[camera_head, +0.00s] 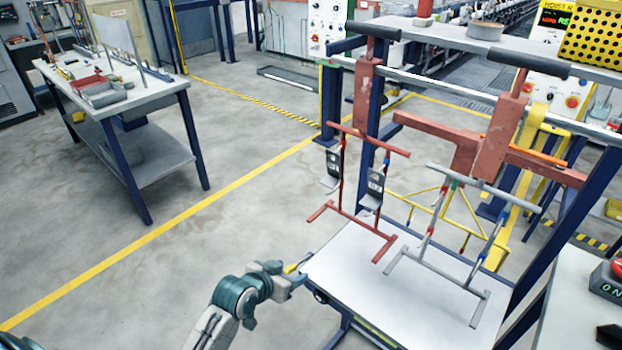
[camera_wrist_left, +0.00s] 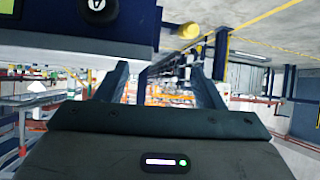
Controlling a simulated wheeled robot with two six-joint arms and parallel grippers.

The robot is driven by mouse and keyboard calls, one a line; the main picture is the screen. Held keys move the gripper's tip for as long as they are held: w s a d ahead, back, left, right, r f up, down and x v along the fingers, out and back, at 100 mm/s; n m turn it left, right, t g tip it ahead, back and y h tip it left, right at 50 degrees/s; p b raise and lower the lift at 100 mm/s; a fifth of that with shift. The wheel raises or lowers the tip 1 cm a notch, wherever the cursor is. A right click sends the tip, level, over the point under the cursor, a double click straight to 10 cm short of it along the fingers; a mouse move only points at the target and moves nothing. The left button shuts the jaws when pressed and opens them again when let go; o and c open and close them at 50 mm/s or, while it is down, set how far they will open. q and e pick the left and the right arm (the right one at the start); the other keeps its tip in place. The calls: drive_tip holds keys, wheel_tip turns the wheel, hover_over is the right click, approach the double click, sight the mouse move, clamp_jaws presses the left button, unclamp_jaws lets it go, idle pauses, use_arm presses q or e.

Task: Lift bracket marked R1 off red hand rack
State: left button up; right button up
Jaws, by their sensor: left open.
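The red hand rack (camera_head: 343,205) hangs over the white-topped bench, right of centre in the head view. Two dark brackets are on it: a left bracket (camera_head: 332,165) and a right bracket (camera_head: 374,186). Both have pale markings too small for me to read surely, so I cannot tell which is R1. My left gripper (camera_head: 296,270) is at the bench's near left corner, below and left of the red rack, apart from both brackets. In the left wrist view its two fingers (camera_wrist_left: 160,85) are spread with nothing between them. My right gripper is not in view.
A grey hand rack (camera_head: 436,228) hangs to the right of the red one. The white bench top (camera_head: 350,270) lies below both. Dark blue frame posts and a grey top shelf (camera_head: 430,38) surround them. A worktable (camera_head: 100,112) stands far left; the floor between is clear.

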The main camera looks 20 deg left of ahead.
use_arm(q)
drive_tip(key=w+d+r+m+t+h+p, duration=0.1)
drive_tip(key=w+r+t, duration=0.1)
drive_tip(key=r, duration=0.7)
drive_tip(key=w+d+r+t+h, duration=0.1)
drive_tip(key=w+r+t, duration=0.15)
drive_tip(key=r, duration=0.65)
drive_tip(key=m+t+h, duration=0.1)
drive_tip(key=t+h, duration=0.1)
approach(342, 153)
drive_tip(key=shift+g, duration=0.25)
drive_tip(key=p+x, duration=0.1)
drive_tip(key=x, duration=0.1)
drive_tip(key=p+x, duration=0.1)
drive_tip(key=x, duration=0.1)
drive_tip(key=p+x, duration=0.2)
drive_tip(key=x, duration=0.1)
drive_tip(key=shift+r, duration=0.35)
drive_tip(key=shift+w+d+f, duration=0.1)
drive_tip(key=shift+w, duration=0.55)
drive_tip(key=shift+w+d, duration=0.1)
drive_tip(key=shift+w, duration=0.05)
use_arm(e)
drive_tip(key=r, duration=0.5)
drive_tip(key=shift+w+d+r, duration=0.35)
